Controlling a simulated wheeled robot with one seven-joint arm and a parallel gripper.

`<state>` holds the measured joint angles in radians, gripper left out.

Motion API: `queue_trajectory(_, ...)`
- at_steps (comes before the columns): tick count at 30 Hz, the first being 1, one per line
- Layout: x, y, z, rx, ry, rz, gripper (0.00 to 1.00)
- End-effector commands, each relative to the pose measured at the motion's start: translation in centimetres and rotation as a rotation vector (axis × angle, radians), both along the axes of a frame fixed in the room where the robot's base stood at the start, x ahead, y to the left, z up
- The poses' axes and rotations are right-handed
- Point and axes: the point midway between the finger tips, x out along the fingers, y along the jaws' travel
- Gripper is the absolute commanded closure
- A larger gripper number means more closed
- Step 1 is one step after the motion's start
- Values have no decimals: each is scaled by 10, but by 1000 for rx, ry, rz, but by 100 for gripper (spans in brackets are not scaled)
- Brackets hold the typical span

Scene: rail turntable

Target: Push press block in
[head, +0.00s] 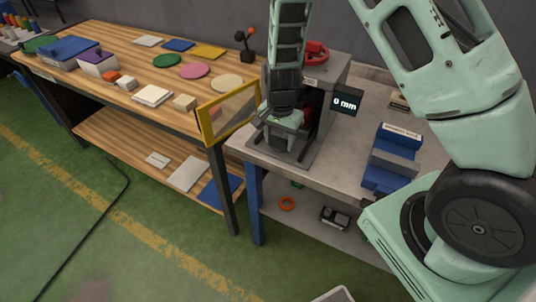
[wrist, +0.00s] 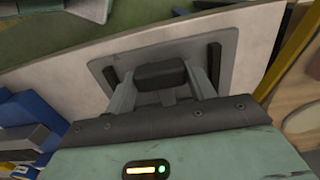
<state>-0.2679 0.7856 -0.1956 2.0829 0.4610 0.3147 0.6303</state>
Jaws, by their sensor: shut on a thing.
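The press (head: 333,75) is a grey machine on the grey bench, with a display reading 0 mm. My gripper (head: 286,120) is low at the front opening of the press, over its base plate (head: 278,147). In the wrist view my gripper (wrist: 163,92) has its two fingers on either side of a dark grey block (wrist: 160,74), which looks like the press block, and is shut on it. The block is above the grey plate (wrist: 165,47), between two dark rails. In the head view the block is hidden by my gripper and wrist.
A yellow-framed clear guard (head: 228,113) stands swung out left of the press. A blue fixture (head: 391,160) sits to its right. The wooden table (head: 125,62) at left carries discs, blocks and plates. A lower shelf (head: 310,212) holds small parts.

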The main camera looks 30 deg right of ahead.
Motion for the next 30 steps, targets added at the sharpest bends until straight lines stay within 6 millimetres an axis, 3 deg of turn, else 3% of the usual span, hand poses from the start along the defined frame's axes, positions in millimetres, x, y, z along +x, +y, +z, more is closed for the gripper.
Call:
queue_trajectory(6, 19, -25, 0, 0, -3, -2, 87)
queue_trajectory(15, 21, -28, 1, -4, -7, -1, 86)
queue_trajectory(16, 21, -28, 1, -3, -7, -1, 43)
queue_trajectory(18, 21, -28, 1, -3, -7, -1, 24)
queue_trajectory(30, 20, -26, 7, -1, -5, 0, 24)
